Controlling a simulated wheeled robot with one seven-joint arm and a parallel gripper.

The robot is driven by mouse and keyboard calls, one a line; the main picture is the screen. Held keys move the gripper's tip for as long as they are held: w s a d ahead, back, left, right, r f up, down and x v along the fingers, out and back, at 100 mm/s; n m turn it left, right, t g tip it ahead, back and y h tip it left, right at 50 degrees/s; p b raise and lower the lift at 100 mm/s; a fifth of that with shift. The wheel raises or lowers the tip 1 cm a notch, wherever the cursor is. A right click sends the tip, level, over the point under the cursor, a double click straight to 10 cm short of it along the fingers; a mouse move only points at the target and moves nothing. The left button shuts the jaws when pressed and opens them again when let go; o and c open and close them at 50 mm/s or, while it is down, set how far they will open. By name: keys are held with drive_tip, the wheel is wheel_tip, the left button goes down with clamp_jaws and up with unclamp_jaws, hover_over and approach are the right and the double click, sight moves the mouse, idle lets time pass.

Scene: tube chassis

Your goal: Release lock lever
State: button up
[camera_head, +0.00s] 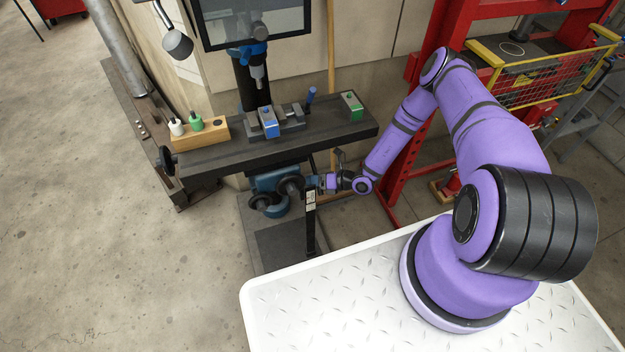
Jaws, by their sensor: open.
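My gripper (321,182) is at the end of my purple arm, below the front right part of the machine table. It is open and points left toward the blue machine housing (267,183). It is very small here, and I cannot tell whether it touches anything. Black round handwheels or knobs (290,188) sit on the housing, just left of my gripper. I cannot clearly make out the lock lever among these parts. A dark upright bar (310,228) with a pale label stands just below my gripper.
The dark machine table (225,157) carries a vise (290,117), a blue block, a green block (351,106) and a wooden holder (213,129) with bottles. A red frame (405,150) stands to the right. Concrete floor is clear at left.

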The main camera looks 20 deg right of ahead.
drive_tip(key=shift+w+a+f, duration=0.1)
drive_tip(key=shift+w+a, duration=0.1)
drive_tip(key=shift+a, duration=0.1)
drive_tip(key=shift+c, duration=0.4)
clamp_jaws()
drive_tip(key=shift+s+r+m+g, duration=0.4)
drive_tip(key=shift+s+r+m, duration=0.1)
drive_tip(key=shift+r, duration=0.15)
drive_tip(key=shift+o, duration=0.4)
unclamp_jaws()
